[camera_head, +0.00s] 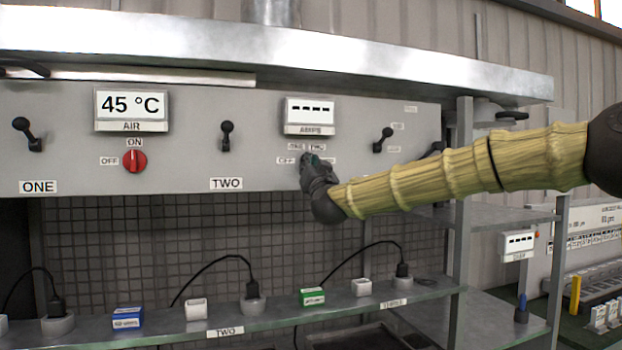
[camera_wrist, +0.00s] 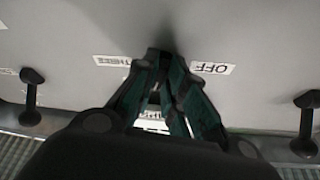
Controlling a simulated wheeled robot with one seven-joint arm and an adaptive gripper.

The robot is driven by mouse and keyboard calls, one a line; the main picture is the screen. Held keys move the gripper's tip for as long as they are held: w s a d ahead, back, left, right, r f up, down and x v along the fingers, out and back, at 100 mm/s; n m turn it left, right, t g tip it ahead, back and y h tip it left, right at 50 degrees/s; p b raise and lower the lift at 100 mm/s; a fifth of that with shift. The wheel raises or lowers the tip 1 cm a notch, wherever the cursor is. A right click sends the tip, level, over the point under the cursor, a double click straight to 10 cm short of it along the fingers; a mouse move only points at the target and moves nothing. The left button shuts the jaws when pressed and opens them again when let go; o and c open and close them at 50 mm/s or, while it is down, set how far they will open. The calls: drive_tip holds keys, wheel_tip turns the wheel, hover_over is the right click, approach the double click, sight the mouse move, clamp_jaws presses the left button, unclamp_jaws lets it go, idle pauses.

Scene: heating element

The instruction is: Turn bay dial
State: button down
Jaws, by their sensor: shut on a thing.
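My gripper (camera_head: 312,161) is at the grey panel, below the AMPS display (camera_head: 310,115), with its green-edged fingers closed together. In the wrist view the fingertips (camera_wrist: 162,58) meet at the panel face, shut on the bay dial. The dial itself is almost wholly hidden by the fingers, so its pointing direction cannot be told. Small labels surround it: an OFF label (camera_wrist: 212,68) and a THREE label (camera_wrist: 112,61) show upside down in the wrist view. The AMPS display shows only dashes.
A red dial (camera_head: 135,161) sits under the 45 °C AIR display (camera_head: 131,110). Black levers (camera_head: 227,136) stand out from the panel on both sides of my gripper. A shelf (camera_head: 240,326) below holds plugs and small blocks; a metal ledge (camera_head: 300,55) overhangs the panel.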

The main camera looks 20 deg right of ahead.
drive_tip(key=shift+r+m+g+h+b, duration=0.15)
drive_tip(key=shift+m+h+b, duration=0.2)
drive_tip(key=shift+m, duration=0.55)
drive_tip(key=shift+r+m+g+h+b, duration=0.15)
drive_tip(key=shift+m+h+b, duration=0.2)
drive_tip(key=shift+m, duration=0.55)
drive_tip(key=c, duration=1.5)
unclamp_jaws()
drive_tip(key=shift+f, duration=0.1)
drive_tip(key=v, duration=1.2)
drive_tip(key=shift+a, duration=0.15)
